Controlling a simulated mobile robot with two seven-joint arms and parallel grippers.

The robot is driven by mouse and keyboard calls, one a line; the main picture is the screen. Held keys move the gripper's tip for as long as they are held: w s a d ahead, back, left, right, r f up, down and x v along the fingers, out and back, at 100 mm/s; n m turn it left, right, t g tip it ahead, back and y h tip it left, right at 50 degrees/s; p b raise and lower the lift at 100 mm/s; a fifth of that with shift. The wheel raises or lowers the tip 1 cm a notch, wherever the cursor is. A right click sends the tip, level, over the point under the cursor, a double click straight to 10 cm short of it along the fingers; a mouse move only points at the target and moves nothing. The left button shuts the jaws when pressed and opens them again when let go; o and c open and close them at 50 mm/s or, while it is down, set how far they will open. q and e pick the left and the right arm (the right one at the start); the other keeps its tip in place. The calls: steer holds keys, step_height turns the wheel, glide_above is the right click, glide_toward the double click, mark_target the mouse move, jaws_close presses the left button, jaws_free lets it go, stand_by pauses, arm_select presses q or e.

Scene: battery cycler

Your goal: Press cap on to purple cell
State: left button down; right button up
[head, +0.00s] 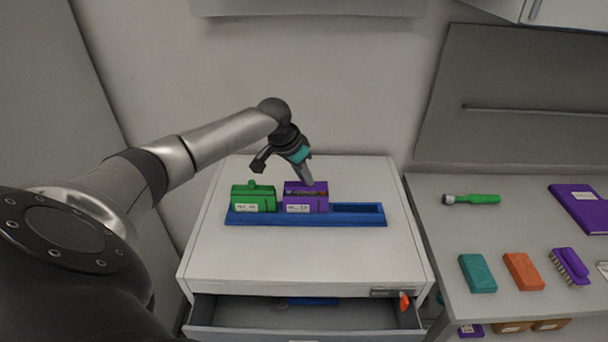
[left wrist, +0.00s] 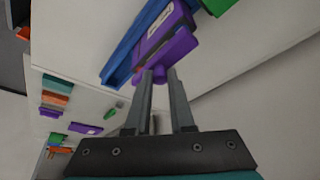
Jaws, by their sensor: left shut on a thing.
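The purple cell (head: 306,203) stands in the middle of the blue rack (head: 350,222) on the white cabinet top; it also shows in the left wrist view (left wrist: 165,35). My left gripper (head: 308,183) points down at the top of the purple cell. In the left wrist view its fingertips (left wrist: 160,72) are closed around a small purple piece, which looks like the cap. The cap appears at or against the cell's top; whether it is fully seated I cannot tell. My right gripper is not in view.
A green cell (head: 253,199) with a green cap stands beside the purple one in the rack. The rack's right slot is empty. An open drawer (head: 300,318) is below. The right-hand table holds a green torch (head: 472,199), teal (head: 477,273) and orange (head: 523,271) blocks, and a purple brush (head: 570,266).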

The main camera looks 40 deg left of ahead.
arm_select(q)
steer(key=shift+f+p, duration=0.2)
steer(key=shift+p, duration=0.55)
stand_by(0.8)
steer(key=shift+f, duration=0.4)
stand_by(0.6)
steer(key=shift+c, duration=1.1)
jaws_free()
steer(key=shift+r, duration=0.1)
steer(key=shift+r+p, duration=1.2)
steer(key=shift+r, duration=2.2)
steer(key=shift+c, duration=0.3)
jaws_close()
